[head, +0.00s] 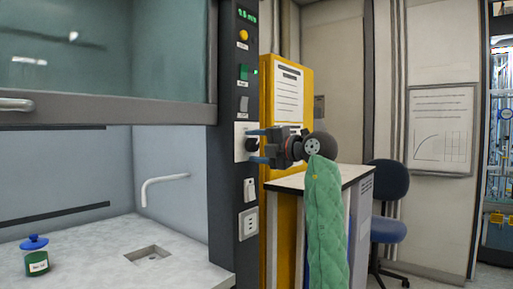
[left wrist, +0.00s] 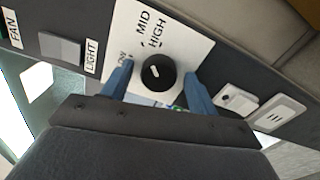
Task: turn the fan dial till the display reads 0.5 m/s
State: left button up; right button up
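The fan dial (head: 251,145) is a black round knob on a white plate on the dark control column of the fume hood. In the left wrist view the dial (left wrist: 158,72) has a white mark, with the words MID and HIGH and a partly hidden third label beside it. My left gripper (head: 256,146) points at the column, its blue fingers apart on either side of the dial. No contact with the dial is clear. The green display (head: 247,16) at the column's top seems to read 0.6 m/s, but is too small to be sure. My right gripper is not in view.
The hood's sash (head: 108,108) is raised over a worktop with a sink (head: 150,254) and a green jar with a blue lid (head: 36,256). Switches and sockets (head: 248,222) sit on the column near the dial. A yellow cabinet (head: 288,75) and a desk (head: 325,178) stand to the right.

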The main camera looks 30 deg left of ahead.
pick_arm(q)
jog(key=d, duration=0.7)
jog(key=shift+s+d, duration=0.3)
jog(key=shift+d, duration=0.1)
dwell(0.3)
